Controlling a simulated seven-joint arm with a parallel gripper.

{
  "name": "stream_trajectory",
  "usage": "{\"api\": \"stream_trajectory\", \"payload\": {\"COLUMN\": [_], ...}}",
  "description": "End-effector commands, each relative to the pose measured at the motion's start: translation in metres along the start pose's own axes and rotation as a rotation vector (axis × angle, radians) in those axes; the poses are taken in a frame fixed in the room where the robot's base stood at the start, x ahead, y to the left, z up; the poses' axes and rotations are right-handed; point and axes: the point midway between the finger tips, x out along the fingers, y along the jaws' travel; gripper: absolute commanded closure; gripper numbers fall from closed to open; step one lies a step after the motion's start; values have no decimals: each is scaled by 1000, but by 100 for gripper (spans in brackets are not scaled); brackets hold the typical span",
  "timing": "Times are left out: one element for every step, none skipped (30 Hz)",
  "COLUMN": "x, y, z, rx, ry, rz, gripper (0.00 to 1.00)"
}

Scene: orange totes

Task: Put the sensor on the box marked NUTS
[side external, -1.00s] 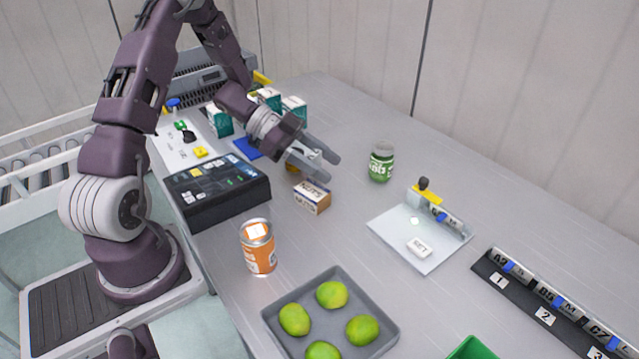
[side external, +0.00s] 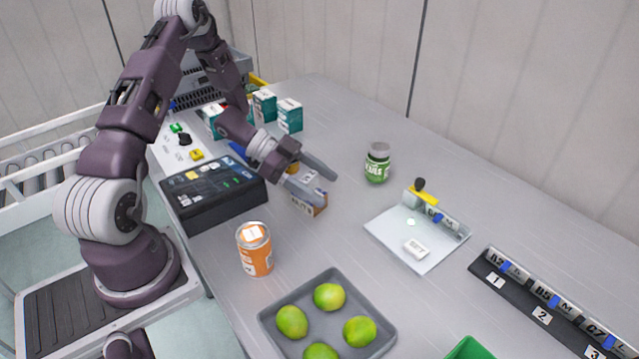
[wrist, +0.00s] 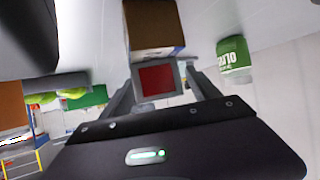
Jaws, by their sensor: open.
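The small box marked NUTS (side external: 318,209), brown and white, stands on the table under my gripper (side external: 323,191), which partly hides it. In the wrist view the box (wrist: 154,27) is at the top centre. A grey square block with a red face (wrist: 157,81), which looks like the sensor, is between my fingers against the near edge of the box in that picture. In the side view my fingers mostly hide it. My gripper (wrist: 157,92) is open, with a finger on either side of the block. I cannot tell whether the block rests on the box.
A green jar (side external: 377,163) stands right of the box. An orange can (side external: 255,250) and a grey tray (side external: 383,340) of limes are in front. A dark control panel (side external: 215,197) lies to the left. A white board (side external: 388,241) is at right, with bare table between.

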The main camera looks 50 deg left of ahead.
Motion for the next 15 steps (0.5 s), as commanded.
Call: {"api": "stream_trajectory", "payload": {"x": [0, -1, -2, -6, -12, -21, -29, -38, -49, -58, -66, -77, -84, -91, -100], "y": [0, 0, 0, 0, -1, -1, -1, -1, -2, -1, -1, -2, -1, -1, -1], "z": [0, -1, -4, -3, -3, -3, -3, -3, -3, -3, -3, -2, -3, -3, -2], "rx": [0, 1, 2, 2, 2, 1, 1, 2, 1, 2, 2, 2, 2, 2, 1], "ry": [0, 0, 0, 0, -1, -2, -2, -2, -2, -2, -2, -2, -1, -2, -2], "rz": [0, 0, 0, -2, -3, -4, -5, -5, -6, -6, -6, -6, -5, -4, -4], "gripper": [29, 29, 29, 29, 29, 29, 29, 29, 29, 29, 29, 29, 29, 29, 29]}}
